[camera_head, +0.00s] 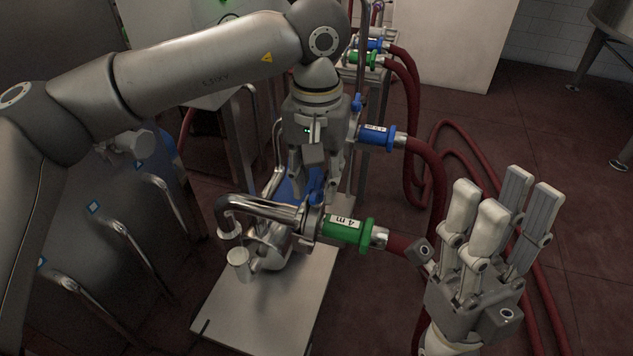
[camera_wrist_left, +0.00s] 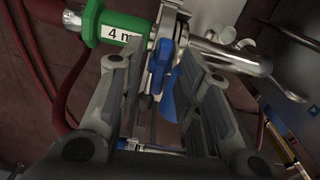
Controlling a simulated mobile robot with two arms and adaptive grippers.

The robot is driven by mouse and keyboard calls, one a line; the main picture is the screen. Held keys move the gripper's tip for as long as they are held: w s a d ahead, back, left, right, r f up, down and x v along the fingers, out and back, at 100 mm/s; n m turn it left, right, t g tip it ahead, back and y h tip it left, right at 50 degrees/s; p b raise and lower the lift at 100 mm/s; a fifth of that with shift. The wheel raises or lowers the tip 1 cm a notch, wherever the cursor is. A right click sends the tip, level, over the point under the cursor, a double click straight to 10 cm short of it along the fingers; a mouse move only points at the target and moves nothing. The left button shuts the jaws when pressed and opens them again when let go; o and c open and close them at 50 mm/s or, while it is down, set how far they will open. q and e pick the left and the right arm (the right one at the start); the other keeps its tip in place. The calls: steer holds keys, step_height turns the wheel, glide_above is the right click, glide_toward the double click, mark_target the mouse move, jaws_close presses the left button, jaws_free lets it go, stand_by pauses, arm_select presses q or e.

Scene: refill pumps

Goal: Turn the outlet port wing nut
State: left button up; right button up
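The outlet port's blue wing nut (camera_wrist_left: 165,68) sits on the clamp between the green-collared hose and the bent steel pipe. In the head view, a blue wing (camera_head: 316,184) shows beside my left gripper's fingers. My left gripper (camera_head: 318,190) points down over the clamp. In the left wrist view its fingers (camera_wrist_left: 155,75) are apart, one on each side of the wing nut; I cannot tell whether either touches it. My right gripper (camera_head: 505,205) is open and empty at the right, fingers pointing up.
The green collar (camera_head: 345,230) labelled "4 m" joins a red hose. A blue-collared hose (camera_head: 377,135) lies behind it. The bent steel pipe (camera_head: 258,207) stands above a metal plate (camera_head: 270,310). Red hoses loop across the floor. A metal cabinet with handles stands at left.

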arm_select(q)
steer(key=shift+f, duration=0.1)
jaws_close()
